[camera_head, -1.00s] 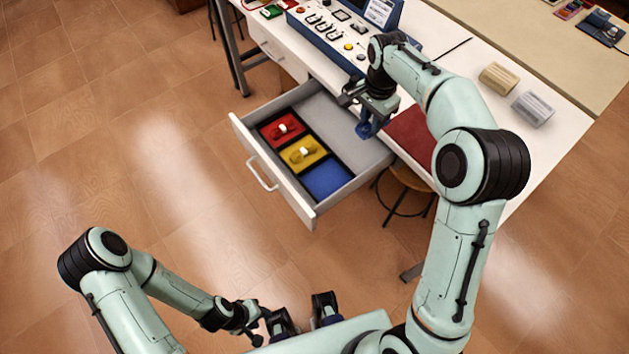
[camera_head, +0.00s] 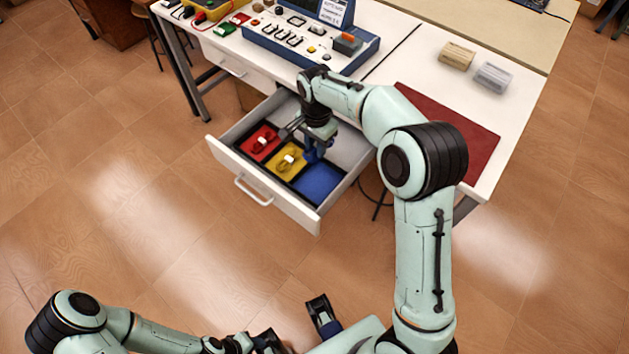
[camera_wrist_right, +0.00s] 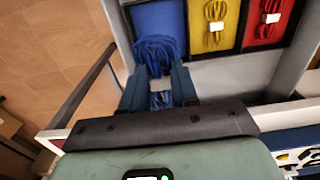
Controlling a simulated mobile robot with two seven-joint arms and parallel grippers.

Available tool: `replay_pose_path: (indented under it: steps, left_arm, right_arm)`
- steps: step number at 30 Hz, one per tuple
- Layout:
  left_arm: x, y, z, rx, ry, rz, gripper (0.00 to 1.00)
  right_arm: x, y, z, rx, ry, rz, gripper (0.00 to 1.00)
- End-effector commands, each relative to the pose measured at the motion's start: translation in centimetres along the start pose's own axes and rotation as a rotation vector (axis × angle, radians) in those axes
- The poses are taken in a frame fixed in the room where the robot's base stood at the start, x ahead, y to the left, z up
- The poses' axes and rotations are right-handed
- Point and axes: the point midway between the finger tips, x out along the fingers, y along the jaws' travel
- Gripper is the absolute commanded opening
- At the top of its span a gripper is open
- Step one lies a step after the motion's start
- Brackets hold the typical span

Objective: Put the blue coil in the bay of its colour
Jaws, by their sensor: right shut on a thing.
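The blue coil (camera_head: 311,157) hangs from my right gripper (camera_head: 317,143), which is shut on it above the open drawer (camera_head: 262,213). In the right wrist view the coil (camera_wrist_right: 157,52) shows between the two fingers, its far end overlapping the near part of the blue bay. The blue bay (camera_head: 320,182) is the empty compartment at the drawer's front right; it also shows in the wrist view (camera_wrist_right: 160,14). The gap between coil and bay floor is hard to judge. My left gripper (camera_head: 295,328) is at the bottom edge, fingers apart, partly cut off.
A yellow coil (camera_head: 288,160) and a red coil (camera_head: 262,142) lie in their own bays beside the blue one. The drawer walls stand around them. The white table (camera_head: 420,70) holds a blue console (camera_head: 300,42), a red mat (camera_head: 462,130) and two blocks.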

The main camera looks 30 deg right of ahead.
Motion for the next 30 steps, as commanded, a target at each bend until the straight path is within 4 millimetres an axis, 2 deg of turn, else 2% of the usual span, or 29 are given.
replay_pose_path:
  steps: [1,3,12,15,22,27,30]
  left_arm:
    - [0.3,-0.1,0.0,0.0,-0.001,0.0,0.43]
    - [0.5,-0.2,0.1,0.0,-0.002,-0.001,0.43]
    - [1.1,-0.4,0.1,-0.001,-0.004,-0.001,0.43]
    - [1.1,-0.4,0.1,-0.001,-0.004,-0.001,0.43]
    - [1.2,-0.5,0.1,-0.002,-0.004,-0.002,0.43]
    - [1.4,-0.5,0.1,-0.002,-0.005,-0.002,0.43]
    - [1.4,-0.5,0.1,-0.002,-0.005,-0.002,0.43]
  right_arm:
    - [1.7,0.1,0.1,0.0,-0.003,0.008,0.0]
    - [3.6,0.2,0.0,0.0,-0.002,0.007,0.0]
    - [11.0,0.1,0.1,-0.001,-0.003,0.005,0.0]
    - [12.3,0.1,0.0,-0.001,-0.002,0.003,0.0]
    - [14.0,0.1,0.0,0.0,-0.001,0.003,0.0]
    - [16.6,0.1,0.1,0.0,-0.001,0.004,0.0]
    - [17.3,0.1,0.0,0.0,-0.001,0.001,0.0]
